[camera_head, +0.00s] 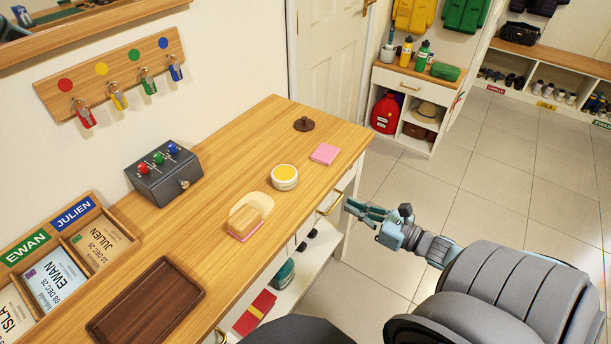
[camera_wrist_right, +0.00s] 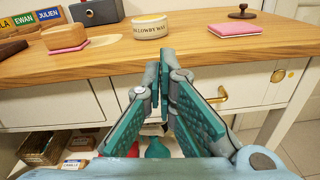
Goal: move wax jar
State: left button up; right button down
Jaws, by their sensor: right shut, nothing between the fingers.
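The wax jar (camera_head: 284,177) is a short, pale round tub with a yellow top and dark lettering. It stands upright on the wooden counter (camera_head: 225,165), and it also shows in the right wrist view (camera_wrist_right: 151,27). My right gripper (camera_head: 348,206) is off the counter's front edge, to the right of the jar and apart from it. In the right wrist view its teal fingers (camera_wrist_right: 158,75) are together and empty, in front of the drawer fronts and below the jar. My left gripper is not in view.
On the counter, a pink pad (camera_head: 325,153) and a dark knobbed lid (camera_head: 304,124) lie beyond the jar; a brush on a pink pad (camera_head: 250,217) lies nearer. A control box (camera_head: 163,174) and a brown tray (camera_head: 146,302) stand left. A drawer handle (camera_wrist_right: 217,95) protrudes in front.

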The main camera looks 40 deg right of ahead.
jog(key=a+r+n+y, duration=0.1)
jog(key=r+n, duration=0.1)
jog(key=b, duration=0.6)
send_near(296, 178)
jog(key=x, duration=0.6)
jog(key=shift+w+a, duration=0.1)
jog(key=shift+w, duration=0.05)
jog(key=shift+w+a+p, duration=0.1)
jog(key=shift+w+p, duration=0.2)
jog(key=shift+w, duration=0.05)
